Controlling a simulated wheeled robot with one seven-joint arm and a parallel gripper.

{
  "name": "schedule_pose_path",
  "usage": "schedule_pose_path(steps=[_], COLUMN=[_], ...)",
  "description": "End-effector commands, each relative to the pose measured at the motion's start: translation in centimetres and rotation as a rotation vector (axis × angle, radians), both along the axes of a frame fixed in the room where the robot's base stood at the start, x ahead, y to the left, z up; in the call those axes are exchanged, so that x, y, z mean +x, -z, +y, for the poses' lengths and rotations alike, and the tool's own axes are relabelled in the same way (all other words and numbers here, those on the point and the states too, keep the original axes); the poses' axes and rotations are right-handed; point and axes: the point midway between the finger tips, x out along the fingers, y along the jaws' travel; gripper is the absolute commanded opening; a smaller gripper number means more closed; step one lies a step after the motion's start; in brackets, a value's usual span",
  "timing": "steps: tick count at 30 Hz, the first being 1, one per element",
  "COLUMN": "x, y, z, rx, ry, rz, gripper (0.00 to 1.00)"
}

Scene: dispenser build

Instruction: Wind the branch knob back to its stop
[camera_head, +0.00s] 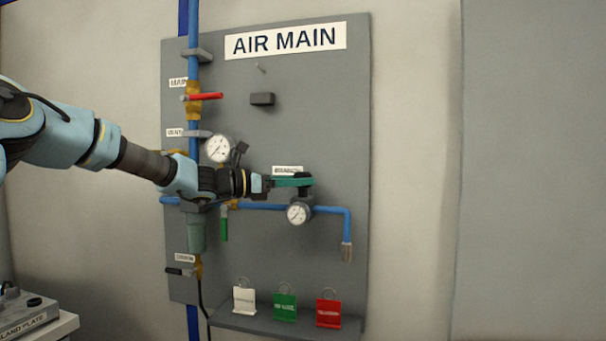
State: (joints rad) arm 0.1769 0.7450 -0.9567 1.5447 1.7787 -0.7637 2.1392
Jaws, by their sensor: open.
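The branch regulator (307,201) sits on the blue branch pipe, under a small white label (287,170) too small to read surely. Its dark knob (305,190) is mostly hidden by my gripper (303,182). A round white gauge (299,213) hangs at the front of the regulator. My arm reaches in from the left, and the teal fingers lie level at the knob. The gripper is open. I cannot tell whether the fingers touch the knob or how far it is wound.
A red-handled valve (206,97) and a second gauge (219,148) are on the left of the grey board (335,120). A green handle (224,229) hangs below my wrist. White, green and red tags (328,312) stand on the lower shelf (255,325). The board's right side is clear.

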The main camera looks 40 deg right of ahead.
Motion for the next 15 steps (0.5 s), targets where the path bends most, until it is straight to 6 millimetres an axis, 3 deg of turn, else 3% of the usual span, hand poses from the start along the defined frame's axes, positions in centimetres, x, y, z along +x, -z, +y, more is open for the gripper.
schedule_pose_path(steps=[4,13,15], x=[-0.44,-0.49,-0.49], y=[-0.07,0.07,0.07], z=[-1.06,-1.26,-1.26], rx=[0.0,0.0,0.0], ry=[0.001,0.0,0.0], rz=[0.001,0.001,0.001], gripper=[0.64,0.64,0.58])
